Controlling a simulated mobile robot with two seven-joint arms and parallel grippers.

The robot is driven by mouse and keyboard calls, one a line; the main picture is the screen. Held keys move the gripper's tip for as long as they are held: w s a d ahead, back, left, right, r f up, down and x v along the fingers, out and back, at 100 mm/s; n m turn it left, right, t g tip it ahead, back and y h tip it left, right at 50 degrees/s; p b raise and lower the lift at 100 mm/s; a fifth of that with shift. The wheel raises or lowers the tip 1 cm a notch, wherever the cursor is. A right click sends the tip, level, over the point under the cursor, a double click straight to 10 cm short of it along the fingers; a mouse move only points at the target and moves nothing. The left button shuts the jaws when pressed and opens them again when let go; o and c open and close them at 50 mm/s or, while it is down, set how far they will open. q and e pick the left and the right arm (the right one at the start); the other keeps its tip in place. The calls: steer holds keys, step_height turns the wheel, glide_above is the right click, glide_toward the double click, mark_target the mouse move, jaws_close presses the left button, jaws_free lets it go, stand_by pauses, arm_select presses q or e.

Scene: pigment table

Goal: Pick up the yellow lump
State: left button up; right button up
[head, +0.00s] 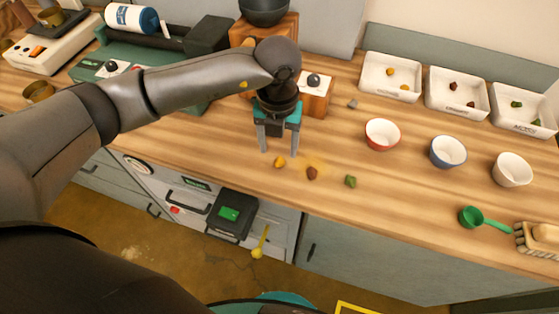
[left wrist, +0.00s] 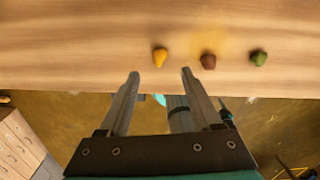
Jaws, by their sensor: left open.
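The yellow lump (head: 280,162) lies on the wooden table near its front edge, left of a brown lump (head: 312,173) and a green lump (head: 351,181). My left gripper (head: 279,152) is open and empty, pointing down close by the yellow lump in the head view. In the left wrist view the yellow lump (left wrist: 160,57) shows beyond the two fingertips, roughly centred between them. The brown lump (left wrist: 208,61) and green lump (left wrist: 259,58) lie to its right. The height of the fingertips above the table is hard to tell. My right gripper is not in view.
White trays (head: 392,97) with small lumps stand at the back right. A red-rimmed bowl (head: 382,134), a blue-rimmed bowl (head: 448,152) and a white bowl (head: 512,169) stand before them. A wooden grinder (head: 316,97) stands behind the gripper. A green scoop (head: 472,217) lies right.

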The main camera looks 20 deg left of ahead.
mark_target(280, 158)
arm_select(q)
steer(key=f, duration=0.5)
steer(key=shift+w+d+f, duration=0.1)
steer(key=shift+w+f, duration=0.05)
steer(key=shift+w, duration=0.15)
jaws_close()
